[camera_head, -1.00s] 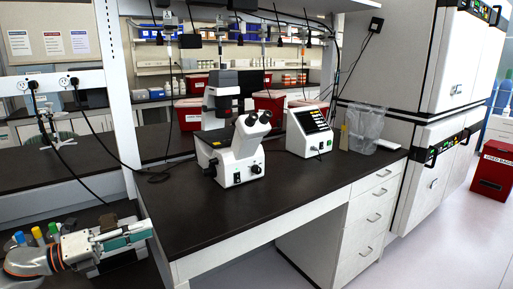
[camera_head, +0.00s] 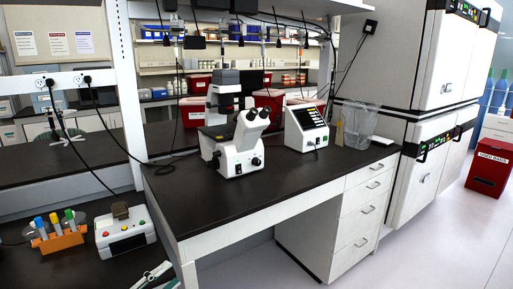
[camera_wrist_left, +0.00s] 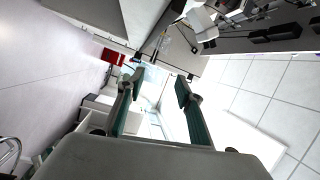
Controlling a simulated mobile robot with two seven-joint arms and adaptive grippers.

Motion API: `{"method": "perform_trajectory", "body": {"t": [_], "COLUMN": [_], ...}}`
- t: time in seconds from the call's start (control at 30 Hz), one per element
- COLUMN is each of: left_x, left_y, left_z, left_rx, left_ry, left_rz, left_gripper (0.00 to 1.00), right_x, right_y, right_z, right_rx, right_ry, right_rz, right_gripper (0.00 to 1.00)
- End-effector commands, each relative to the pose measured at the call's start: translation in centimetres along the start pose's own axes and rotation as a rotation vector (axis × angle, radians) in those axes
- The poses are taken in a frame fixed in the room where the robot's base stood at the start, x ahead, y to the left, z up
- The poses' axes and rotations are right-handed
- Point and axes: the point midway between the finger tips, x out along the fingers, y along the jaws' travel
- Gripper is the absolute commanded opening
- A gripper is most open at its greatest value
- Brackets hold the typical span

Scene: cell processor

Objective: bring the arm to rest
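My left gripper (camera_head: 158,275) shows only in part at the bottom edge of the head view, below the bench's front edge; the rest of the left arm is out of the picture. In the left wrist view the two teal-padded fingers (camera_wrist_left: 160,82) stand apart with nothing between them. The gripper is open and empty, and the wrist view is strongly tilted, with floor and furniture beyond the fingers. My right gripper is in neither view.
A white device with coloured buttons (camera_head: 126,233) and an orange rack of capped tubes (camera_head: 58,240) stand on the left bench. A microscope (camera_head: 235,148) and a screened instrument (camera_head: 305,128) stand on the dark bench (camera_head: 215,205). Open floor (camera_head: 430,250) lies at right.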

Motion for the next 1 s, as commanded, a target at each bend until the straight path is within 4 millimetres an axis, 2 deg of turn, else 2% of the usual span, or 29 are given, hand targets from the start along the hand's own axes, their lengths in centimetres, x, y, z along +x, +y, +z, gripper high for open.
{"method": "perform_trajectory", "body": {"t": [0.03,0.17,0.3,0.43,0.6,1.0], "left_x": [-1.0,-4.6,-9.8,-14.2,-17.2,-17.6], "left_y": [2.9,9.9,17.2,22.1,24.9,25.4], "left_z": [-1.0,-2.6,-5.5,-8.4,-10.7,-11.1], "left_rx": [-0.134,-0.487,-0.839,-1.078,-1.229,-1.250], "left_ry": [-0.067,-0.274,-0.507,-0.680,-0.798,-0.815], "left_rz": [0.011,0.048,0.102,0.145,0.174,0.179], "left_gripper": [0.36,0.36,0.36,0.36,0.36,0.36], "right_x": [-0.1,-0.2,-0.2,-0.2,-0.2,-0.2], "right_y": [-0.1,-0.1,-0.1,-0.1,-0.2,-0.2], "right_z": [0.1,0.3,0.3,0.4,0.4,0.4], "right_rx": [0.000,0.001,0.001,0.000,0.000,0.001], "right_ry": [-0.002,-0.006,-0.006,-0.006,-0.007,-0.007], "right_rz": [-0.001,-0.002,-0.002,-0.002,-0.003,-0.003], "right_gripper": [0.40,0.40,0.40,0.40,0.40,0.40]}}
